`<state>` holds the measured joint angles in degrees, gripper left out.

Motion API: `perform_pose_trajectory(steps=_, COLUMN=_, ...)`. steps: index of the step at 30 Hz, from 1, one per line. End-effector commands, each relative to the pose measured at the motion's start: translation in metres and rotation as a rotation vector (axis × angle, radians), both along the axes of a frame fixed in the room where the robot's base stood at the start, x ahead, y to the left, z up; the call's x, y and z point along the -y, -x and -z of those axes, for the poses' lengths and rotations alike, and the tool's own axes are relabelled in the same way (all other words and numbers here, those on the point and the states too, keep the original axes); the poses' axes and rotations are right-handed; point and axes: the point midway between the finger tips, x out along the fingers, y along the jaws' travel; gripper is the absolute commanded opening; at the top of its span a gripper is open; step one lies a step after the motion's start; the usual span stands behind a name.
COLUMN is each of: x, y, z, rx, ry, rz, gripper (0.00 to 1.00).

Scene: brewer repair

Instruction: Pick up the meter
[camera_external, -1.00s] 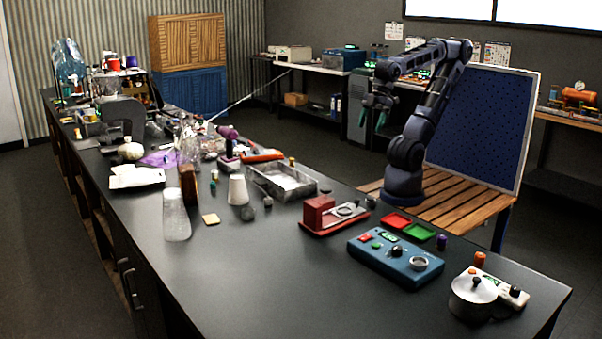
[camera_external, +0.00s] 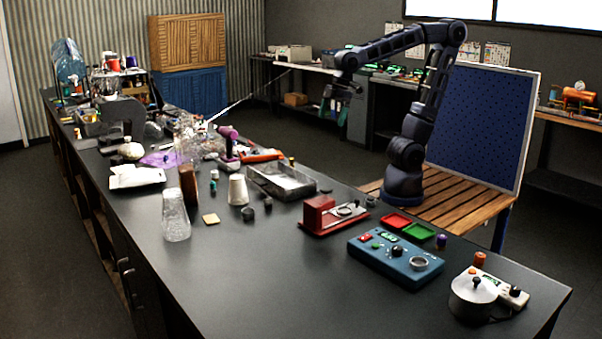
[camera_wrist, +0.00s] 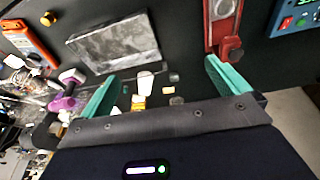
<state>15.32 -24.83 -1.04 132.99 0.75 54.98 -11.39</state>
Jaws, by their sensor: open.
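An orange-cased device (camera_external: 262,156), which looks like a handheld meter, lies on the black bench beyond the metal tray. In the wrist view the orange device (camera_wrist: 30,46) is at the upper left, outside my fingers. My gripper (camera_external: 341,93) is raised in the air to the right of the bench, well apart from the device. In the wrist view its two teal fingers (camera_wrist: 161,70) are spread wide, with nothing held between them.
The metal tray (camera_external: 284,183) lies near the orange device. A purple tool (camera_external: 228,146) stands just left of it. A red fixture (camera_external: 330,214) and a blue control box (camera_external: 395,259) are nearer the front. The bench's front middle is clear.

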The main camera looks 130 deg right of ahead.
Motion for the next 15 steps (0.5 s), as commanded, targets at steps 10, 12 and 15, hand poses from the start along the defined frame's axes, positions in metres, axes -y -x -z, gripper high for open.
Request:
perform_pose_trajectory(steps=10, x=0.109, y=-0.056, z=0.012, rx=-0.079, ry=-0.002, rz=0.073, gripper=1.00)
perform_pose_trajectory(steps=12, x=0.134, y=-0.064, z=0.017, rx=-0.094, ry=-0.004, rz=0.087, gripper=1.00)
perform_pose_trajectory(steps=15, x=0.170, y=-0.073, z=0.026, rx=-0.114, ry=-0.008, rz=0.106, gripper=1.00)
